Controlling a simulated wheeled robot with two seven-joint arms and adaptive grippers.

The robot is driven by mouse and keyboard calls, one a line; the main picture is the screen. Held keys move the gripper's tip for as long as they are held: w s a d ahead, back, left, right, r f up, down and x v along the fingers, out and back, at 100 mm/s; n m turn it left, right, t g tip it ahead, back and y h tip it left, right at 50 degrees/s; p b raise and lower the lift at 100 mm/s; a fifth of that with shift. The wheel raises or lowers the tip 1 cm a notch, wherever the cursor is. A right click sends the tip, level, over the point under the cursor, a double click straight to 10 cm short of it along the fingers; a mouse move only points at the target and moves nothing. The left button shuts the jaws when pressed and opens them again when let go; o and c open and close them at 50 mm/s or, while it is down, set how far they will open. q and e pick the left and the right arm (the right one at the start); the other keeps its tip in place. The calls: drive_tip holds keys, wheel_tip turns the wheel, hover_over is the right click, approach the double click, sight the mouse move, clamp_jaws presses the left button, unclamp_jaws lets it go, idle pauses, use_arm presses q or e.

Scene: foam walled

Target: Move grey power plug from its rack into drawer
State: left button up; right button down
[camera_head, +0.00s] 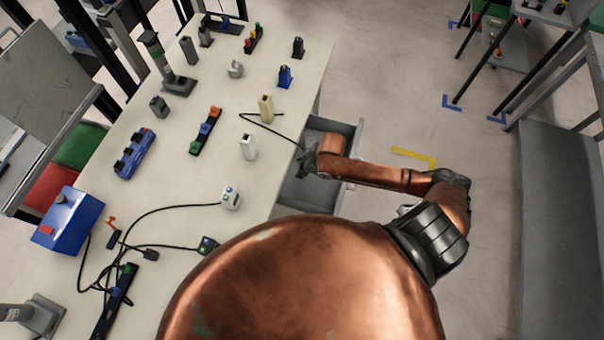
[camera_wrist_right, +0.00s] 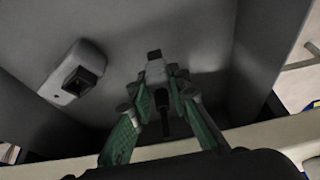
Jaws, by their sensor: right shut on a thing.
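My right gripper (camera_head: 310,161) reaches over the open grey drawer (camera_head: 300,196) at the table's right edge. In the right wrist view its green-sided fingers (camera_wrist_right: 160,88) are shut on the grey power plug (camera_wrist_right: 155,68), whose dark cable end points back between the fingers. The plug is over or inside the drawer, with the grey floor behind it; I cannot tell whether it touches. In the head view the gripper hides the plug. A black cable runs from the tabletop toward this gripper. I cannot single out the plug's rack. My left gripper is not in view.
A grey block with a dark socket (camera_wrist_right: 76,76) lies in the drawer, left of the plug. The table (camera_head: 190,175) carries a white block (camera_head: 248,147), a beige block (camera_head: 265,108), a blue box (camera_head: 68,222) and loose cables. Open floor lies right of the drawer.

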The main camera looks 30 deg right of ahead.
drive_tip(key=shift+w+d+f, duration=0.25)
drive_tip(key=shift+f, duration=0.2)
wheel_tip(320, 180, down, 3)
drive_tip(key=shift+f+b, duration=0.1)
drive_tip(key=shift+b, duration=0.3)
drive_tip(key=c, duration=1.8)
unclamp_jaws()
drive_tip(key=p+v, duration=0.2)
drive_tip(key=v, duration=1)
